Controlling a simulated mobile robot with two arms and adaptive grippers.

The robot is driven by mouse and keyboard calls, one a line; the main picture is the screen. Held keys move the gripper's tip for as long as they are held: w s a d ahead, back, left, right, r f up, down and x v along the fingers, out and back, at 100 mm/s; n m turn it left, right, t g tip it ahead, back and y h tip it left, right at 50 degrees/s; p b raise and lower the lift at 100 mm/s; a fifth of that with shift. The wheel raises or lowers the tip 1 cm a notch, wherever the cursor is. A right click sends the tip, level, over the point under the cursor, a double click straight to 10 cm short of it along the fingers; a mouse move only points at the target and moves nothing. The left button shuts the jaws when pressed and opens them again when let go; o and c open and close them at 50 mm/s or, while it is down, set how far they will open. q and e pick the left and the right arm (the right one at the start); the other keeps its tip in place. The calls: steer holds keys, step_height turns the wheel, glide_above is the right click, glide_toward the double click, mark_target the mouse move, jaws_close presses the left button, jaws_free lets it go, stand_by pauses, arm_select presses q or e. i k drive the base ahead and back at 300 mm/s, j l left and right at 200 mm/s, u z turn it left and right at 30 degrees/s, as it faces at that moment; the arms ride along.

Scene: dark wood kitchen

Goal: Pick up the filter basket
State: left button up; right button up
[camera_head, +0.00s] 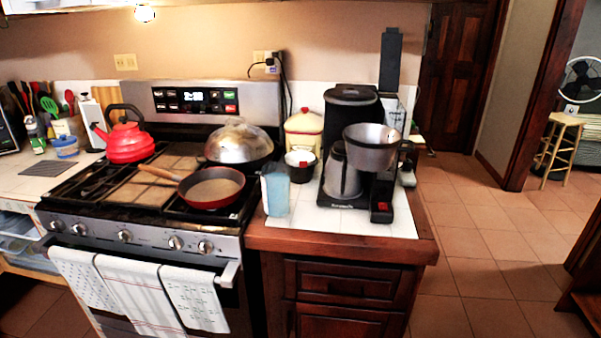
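The filter basket (371,148) is a silvery, wide-mouthed cone with a dark handle on its right. It sits at the front of the black coffee maker (351,100), above the machine's base. A grey carafe (342,175) stands beside it on the left, on the base. The coffee maker is on the white-tiled counter (330,222) to the right of the stove. Neither of my grippers shows in the head view, so nothing of mine touches the basket.
A translucent blue cup (275,190), a small dark-and-white cup (300,165) and a cream canister (304,134) stand left of the coffee maker. A red-rimmed pan (211,188) and red kettle (128,142) are on the stove. Tiled floor (480,245) is open at right.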

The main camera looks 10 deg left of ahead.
mark_target(303, 174)
steer(key=i+j, duration=0.15)
steer(key=j, duration=0.2)
steer(key=i+j, duration=0.1)
steer(key=j, duration=0.25)
steer(key=i+j+u, duration=0.1)
steer(key=j, duration=0.25)
steer(key=i+j, duration=0.2)
steer(key=j, duration=0.15)
